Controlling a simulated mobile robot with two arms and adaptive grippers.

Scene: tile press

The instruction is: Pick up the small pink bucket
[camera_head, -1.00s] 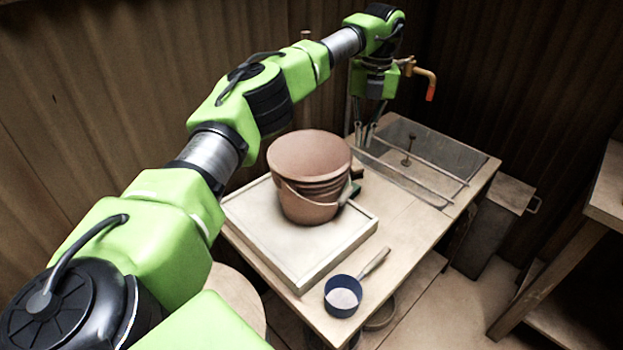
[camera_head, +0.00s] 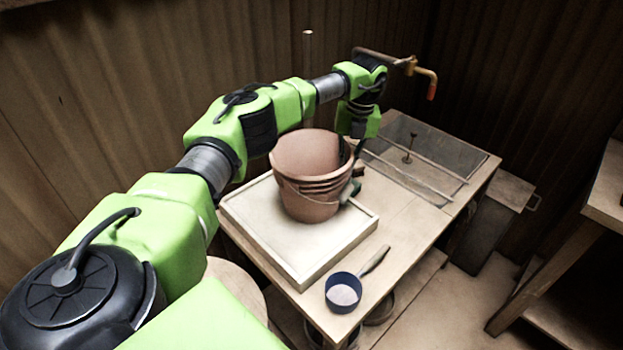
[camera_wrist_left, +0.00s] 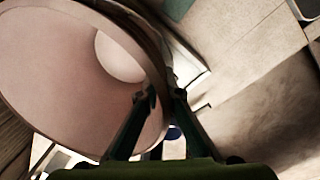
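The pink bucket (camera_head: 308,190) stands upright on a pale square board in the head view, with ridged bands round its side and a thin wire handle hanging down. Its wide mouth and pale inside (camera_wrist_left: 70,65) fill the left of the left wrist view. My left gripper (camera_head: 352,150) points down at the bucket's right rim. In the wrist view, its two fingers (camera_wrist_left: 165,95) straddle the rim, one inside the mouth and one outside, with a gap between the tips. The bucket still rests on the board. My right gripper is not in view.
The pale framed board (camera_head: 290,262) lies on a wooden table. A blue scoop (camera_head: 342,292) with pale contents lies at the front edge. A dark object (camera_head: 351,190) is beside the bucket. A sunken basin (camera_head: 430,150) with rods is at the back right.

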